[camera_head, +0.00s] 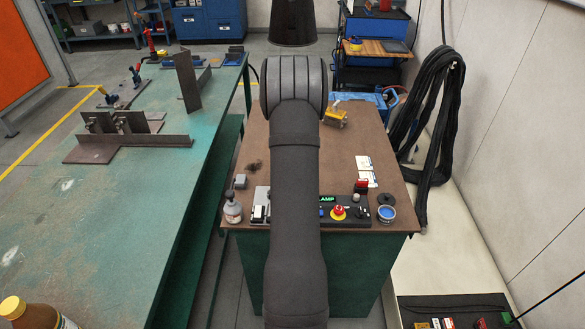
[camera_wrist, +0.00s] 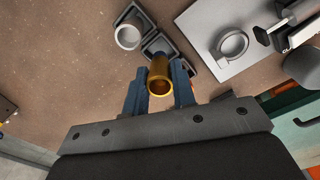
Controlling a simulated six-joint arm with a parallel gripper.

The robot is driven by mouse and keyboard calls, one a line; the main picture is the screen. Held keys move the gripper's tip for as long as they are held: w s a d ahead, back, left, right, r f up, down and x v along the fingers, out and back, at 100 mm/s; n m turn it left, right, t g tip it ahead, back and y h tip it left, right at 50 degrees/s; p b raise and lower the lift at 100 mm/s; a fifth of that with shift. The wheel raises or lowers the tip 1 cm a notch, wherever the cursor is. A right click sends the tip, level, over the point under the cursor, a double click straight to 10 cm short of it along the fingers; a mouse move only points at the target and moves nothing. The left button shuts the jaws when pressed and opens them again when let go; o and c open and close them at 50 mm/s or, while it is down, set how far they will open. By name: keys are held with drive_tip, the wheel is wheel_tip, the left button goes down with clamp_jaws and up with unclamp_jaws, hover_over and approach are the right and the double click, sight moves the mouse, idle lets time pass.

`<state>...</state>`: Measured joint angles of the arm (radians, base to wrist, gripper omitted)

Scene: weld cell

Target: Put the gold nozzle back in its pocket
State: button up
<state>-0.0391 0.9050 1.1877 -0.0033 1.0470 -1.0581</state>
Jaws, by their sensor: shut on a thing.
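In the wrist view my gripper (camera_wrist: 160,80) is shut on the gold nozzle (camera_wrist: 160,86), a short tube with its open end facing the camera. A row of dark square pockets (camera_wrist: 153,42) runs diagonally just beyond the nozzle. A pale silver nozzle (camera_wrist: 128,37) sits in the upper-left pocket. The middle pocket is partly hidden by the gold nozzle, and the lower-right one partly by a blue finger. I cannot tell how high the nozzle is above the pockets. In the head view my arm hides the gripper and the nozzle.
A grey plate with a metal ring (camera_wrist: 231,44) lies right of the pockets. In the head view the brown bench (camera_head: 345,160) carries a control panel with a red button (camera_head: 339,212), a bottle (camera_head: 232,208) and a blue-filled tin (camera_head: 386,213). A green table (camera_head: 140,185) stands left.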

drive_tip(key=shift+f, duration=1.55)
drive_tip(key=o, duration=1)
drive_tip(key=shift+f, duration=0.15)
wheel_tip(320, 180, up, 12)
drive_tip(key=shift+r, duration=0.2)
wheel_tip(320, 180, down, 12)
drive_tip(key=shift+f, duration=0.25)
drive_tip(key=shift+r, duration=2.15)
